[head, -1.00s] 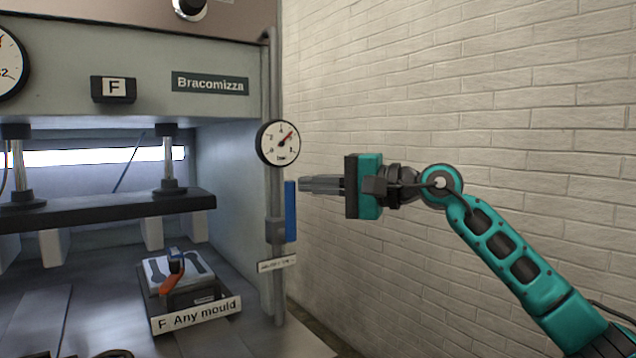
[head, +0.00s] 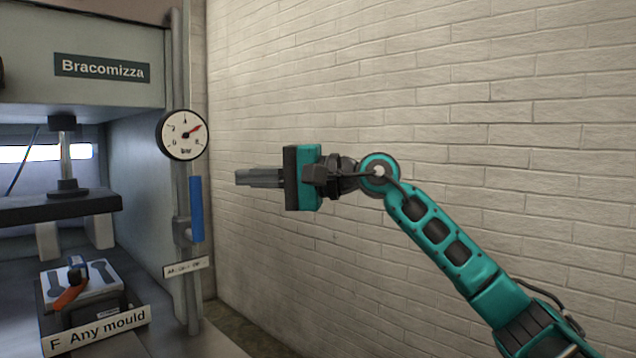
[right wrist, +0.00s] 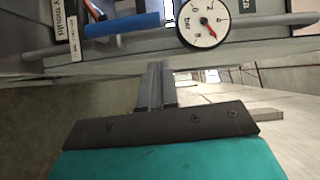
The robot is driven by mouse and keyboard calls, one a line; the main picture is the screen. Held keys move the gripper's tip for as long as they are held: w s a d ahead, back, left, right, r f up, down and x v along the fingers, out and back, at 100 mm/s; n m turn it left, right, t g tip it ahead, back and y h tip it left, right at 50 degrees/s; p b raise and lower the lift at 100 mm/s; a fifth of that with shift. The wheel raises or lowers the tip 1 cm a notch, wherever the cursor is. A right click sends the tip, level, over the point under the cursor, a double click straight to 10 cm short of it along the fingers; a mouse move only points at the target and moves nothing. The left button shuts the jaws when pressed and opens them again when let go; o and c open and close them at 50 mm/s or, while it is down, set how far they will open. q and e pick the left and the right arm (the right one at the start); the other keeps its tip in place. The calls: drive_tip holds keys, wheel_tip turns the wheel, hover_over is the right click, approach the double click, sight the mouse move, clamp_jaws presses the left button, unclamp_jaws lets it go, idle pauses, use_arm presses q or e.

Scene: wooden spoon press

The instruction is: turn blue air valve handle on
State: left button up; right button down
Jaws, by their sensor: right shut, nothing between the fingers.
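The blue air valve handle (head: 197,209) stands upright along the grey pipe at the press's right edge, below the round bar gauge (head: 183,135). In the right wrist view the blue handle (right wrist: 122,24) lies across the upper left, beside the gauge (right wrist: 203,22). My right gripper (head: 238,177) is shut and empty. It points left toward the handle's upper end, with a visible gap between fingertips and handle. In the right wrist view its shut fingers (right wrist: 158,68) point at the pipe, to the right of the handle. My left gripper is not in view.
A white label (head: 186,267) is fixed on the pipe below the handle. A mould (head: 82,284) with a sign reading "F Any mould" (head: 97,331) sits on the press bed at lower left. A white brick wall (head: 420,90) stands behind my right arm.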

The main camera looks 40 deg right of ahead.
use_arm(q)
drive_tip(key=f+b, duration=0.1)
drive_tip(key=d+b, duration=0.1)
drive_tip(key=b, duration=0.1)
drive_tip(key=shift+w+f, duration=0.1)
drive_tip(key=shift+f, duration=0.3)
use_arm(e)
drive_tip(key=v, duration=0.9)
drive_tip(key=shift+s, duration=0.2)
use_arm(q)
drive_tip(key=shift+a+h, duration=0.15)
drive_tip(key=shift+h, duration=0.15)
use_arm(e)
drive_tip(key=shift+f, duration=0.15)
